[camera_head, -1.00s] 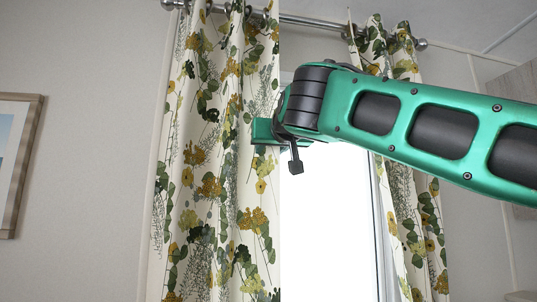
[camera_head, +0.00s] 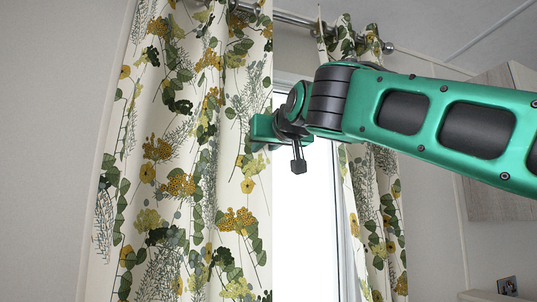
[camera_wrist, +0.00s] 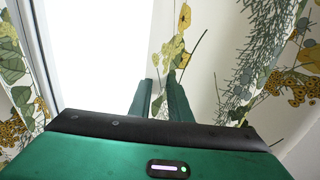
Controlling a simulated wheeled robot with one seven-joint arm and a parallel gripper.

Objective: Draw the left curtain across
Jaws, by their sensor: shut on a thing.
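The left curtain (camera_head: 180,170) is cream with green leaves and yellow flowers. It hangs in folds from a metal rod at the left of the window. My gripper (camera_head: 264,128) is at the curtain's right edge in the head view. In the wrist view my gripper (camera_wrist: 159,88) has its two green fingers close together on the edge of the left curtain (camera_wrist: 212,75), with the bright window on the other side. It is shut on that edge; the exact grip is partly hidden by the fingers.
The bright window (camera_head: 305,220) is uncovered between the curtains. The right curtain (camera_head: 385,220) hangs gathered at the window's right side. The curtain rod (camera_head: 296,20) runs above. A wooden cabinet (camera_head: 500,190) is at the right, partly behind my arm.

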